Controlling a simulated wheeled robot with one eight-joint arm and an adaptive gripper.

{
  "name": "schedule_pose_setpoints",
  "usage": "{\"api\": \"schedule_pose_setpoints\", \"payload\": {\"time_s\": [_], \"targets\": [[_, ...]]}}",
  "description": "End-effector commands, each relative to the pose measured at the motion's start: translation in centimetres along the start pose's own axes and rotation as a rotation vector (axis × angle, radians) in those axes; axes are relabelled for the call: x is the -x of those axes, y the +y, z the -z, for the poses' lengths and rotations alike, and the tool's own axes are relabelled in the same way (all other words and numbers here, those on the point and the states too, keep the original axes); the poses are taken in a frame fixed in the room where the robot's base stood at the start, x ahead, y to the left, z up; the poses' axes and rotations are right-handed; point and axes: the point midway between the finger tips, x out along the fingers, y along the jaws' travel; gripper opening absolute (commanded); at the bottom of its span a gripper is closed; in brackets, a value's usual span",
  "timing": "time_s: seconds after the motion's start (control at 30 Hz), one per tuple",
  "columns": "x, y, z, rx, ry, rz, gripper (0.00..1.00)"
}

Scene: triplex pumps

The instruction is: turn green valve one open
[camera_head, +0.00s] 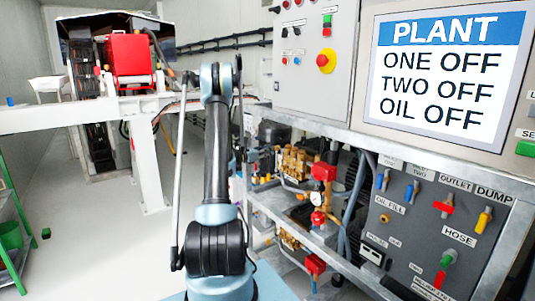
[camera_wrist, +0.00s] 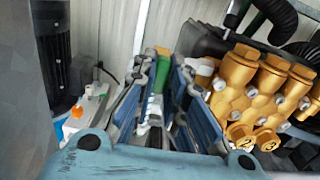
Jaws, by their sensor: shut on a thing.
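In the wrist view my gripper (camera_wrist: 170,75) has its two blue fingers close together, closed on a green part. This green valve (camera_wrist: 149,103) shows only in small pieces between the finger links, with a pale piece below it. The fingers hide most of it, so its handle angle cannot be told.
Brass pump heads (camera_wrist: 262,90) sit close to the right of the fingers. A black cylinder (camera_wrist: 55,60) stands at the left. In the head view a screen (camera_head: 447,75) reads ONE OFF, TWO OFF, OIL OFF. The labelled valve panel (camera_head: 415,215) is at the right.

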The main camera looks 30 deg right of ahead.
Motion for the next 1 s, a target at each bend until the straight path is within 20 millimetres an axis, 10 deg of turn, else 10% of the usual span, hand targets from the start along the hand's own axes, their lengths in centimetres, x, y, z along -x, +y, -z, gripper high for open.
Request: {"api": "schedule_pose_setpoints", "payload": {"time_s": [0.17,0.27,0.67,1.0], "targets": [[0.0,0.2,0.0,0.0,0.0,-0.003,0.0],[0.0,0.2,0.0,0.0,0.0,-0.003,0.33],[0.3,0.1,0.0,0.0,-0.001,-0.002,0.33],[5.6,0.2,0.0,0.0,-0.001,-0.005,0.33]]}}
